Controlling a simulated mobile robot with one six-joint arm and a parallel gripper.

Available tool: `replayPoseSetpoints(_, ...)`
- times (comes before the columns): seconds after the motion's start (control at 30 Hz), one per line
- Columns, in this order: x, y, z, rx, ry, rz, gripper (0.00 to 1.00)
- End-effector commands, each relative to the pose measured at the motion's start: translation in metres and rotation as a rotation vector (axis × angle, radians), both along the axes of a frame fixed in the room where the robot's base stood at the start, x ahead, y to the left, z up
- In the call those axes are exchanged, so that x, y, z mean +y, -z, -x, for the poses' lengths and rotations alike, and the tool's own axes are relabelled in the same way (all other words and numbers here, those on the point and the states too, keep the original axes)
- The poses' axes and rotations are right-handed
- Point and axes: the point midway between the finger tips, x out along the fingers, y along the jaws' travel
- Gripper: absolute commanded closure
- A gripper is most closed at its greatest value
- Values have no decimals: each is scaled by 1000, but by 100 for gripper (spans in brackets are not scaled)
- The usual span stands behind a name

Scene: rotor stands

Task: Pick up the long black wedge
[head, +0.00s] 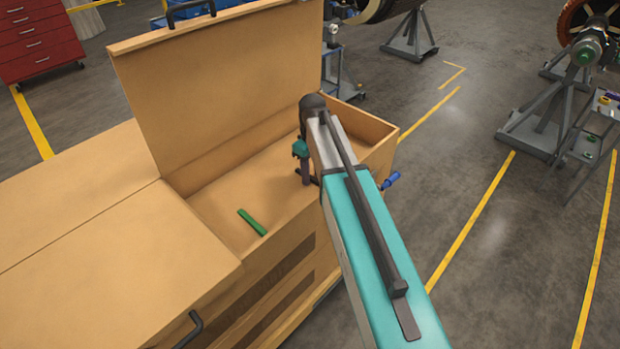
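I cannot make out a long black wedge for certain. A long green wedge-like piece (252,222) lies on the floor of the open wooden box (225,195). My gripper (306,180) hangs down inside the right part of the box, apart from the green piece and to its right. Small dark shapes show at its tip, but I cannot tell whether they are fingers or an object. My arm hides the box's front right part. Whether the gripper is open or shut does not show.
The box's lid (220,80) stands raised behind it. A closed wooden section (100,270) adjoins on the left. A blue handle (390,180) shows beside the box's right end. Rotor stands (545,120) stand at right; the grey floor between is clear.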

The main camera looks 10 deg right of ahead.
Motion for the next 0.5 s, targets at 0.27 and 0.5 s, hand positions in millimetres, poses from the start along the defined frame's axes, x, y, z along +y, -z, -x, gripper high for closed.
replayPoseSetpoints(0.27,0,0,0,0,-1,0,68)
replayPoseSetpoints(0.5,1,0,0,0,-1,0,100)
